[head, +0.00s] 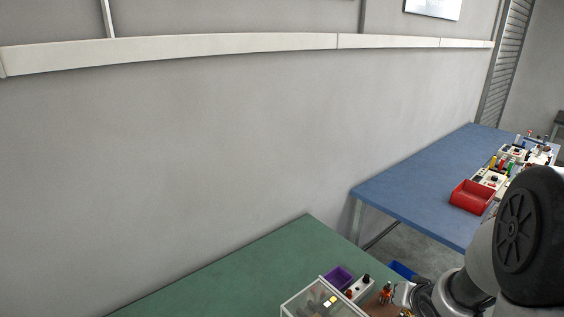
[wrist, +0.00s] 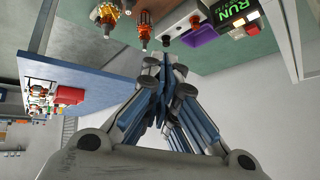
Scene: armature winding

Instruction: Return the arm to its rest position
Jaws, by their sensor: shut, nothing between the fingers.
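My gripper (wrist: 166,66) is in the middle of the wrist view, with its fingers brought together and nothing between them. The wrist view is tilted, with the green table at its top. Two copper-wound armatures, one (wrist: 107,14) at the top left and one (wrist: 143,28) just beyond the fingertips, stand apart from the gripper. In the head view my arm fills the lower right, and an orange-red armature (head: 386,292) shows beside its end. The gripper itself is mostly cut off or hidden there.
The green table (head: 230,275) bears a clear-sided box (head: 312,300) and a purple bin (head: 339,276). A lit RUN panel (wrist: 234,10) shows in the wrist view. The blue table (head: 415,180) holds a red bin (head: 472,196) and several small parts. A grey wall stands behind.

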